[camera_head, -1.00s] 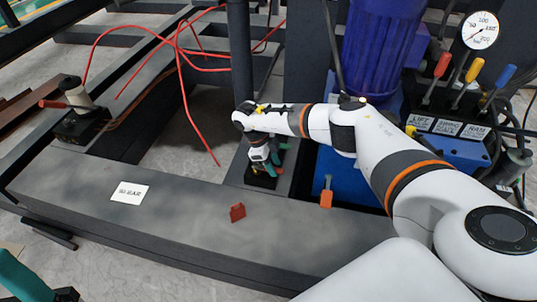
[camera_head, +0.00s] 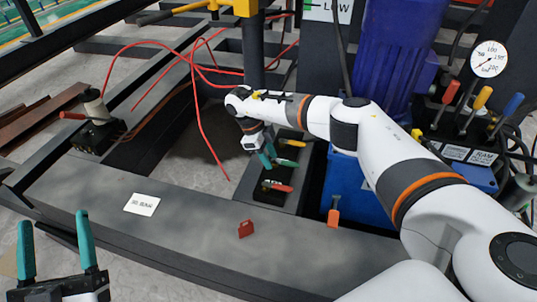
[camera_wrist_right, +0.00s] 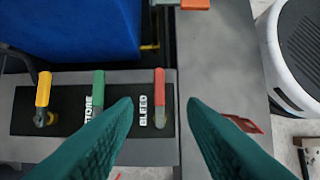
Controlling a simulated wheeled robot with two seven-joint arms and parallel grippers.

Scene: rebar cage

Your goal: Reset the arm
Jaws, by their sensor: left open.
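My right gripper (camera_head: 267,156) hangs above the black valve panel in the head view, with its teal fingers pointing down. In the right wrist view its two fingers (camera_wrist_right: 165,125) are apart with nothing between them. The panel carries a yellow handle (camera_wrist_right: 43,90), a green handle (camera_wrist_right: 97,92) and a red handle (camera_wrist_right: 159,88) beside the word BLEED. The red handle also shows in the head view (camera_head: 278,187). My left gripper (camera_head: 57,250) is at the lower left of the head view, open and empty, fingers pointing up.
A blue pump unit with a blue cylinder (camera_head: 395,60), control levers (camera_head: 483,97) and a gauge (camera_head: 489,59) stands right of my right gripper. A black post (camera_head: 254,50) rises behind it. Red hoses (camera_head: 203,125) loop at left.

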